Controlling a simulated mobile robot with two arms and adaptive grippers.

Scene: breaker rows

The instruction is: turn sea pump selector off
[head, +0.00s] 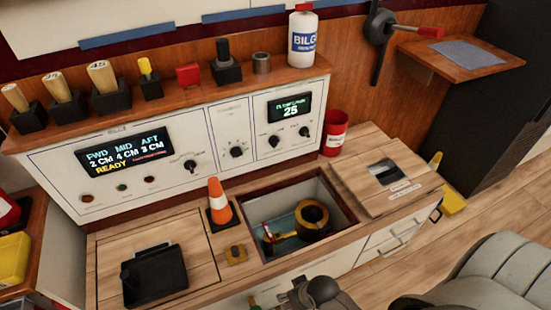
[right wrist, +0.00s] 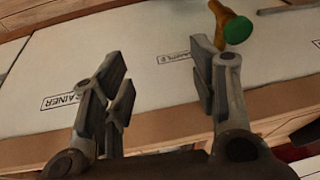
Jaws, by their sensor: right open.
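The white control panel (head: 215,140) at the back has several black knobs. One knob (head: 191,166) is right of the left display, one (head: 237,151) is in the middle, and two (head: 274,142) (head: 305,131) are below the right display. Their small labels are unreadable, so I cannot tell which is the sea pump selector. My right gripper (head: 314,294) is low at the bottom edge of the head view, well in front of the panel and touching no knob. In the right wrist view, its fingers (right wrist: 156,65) are apart and empty. My left gripper is not in view.
An open hatch (head: 262,217) holds a yellow-and-black ring. An orange cone (head: 219,203) stands beside it. A black tray (head: 155,272) lies at left and a red cup (head: 335,133) stands at right.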

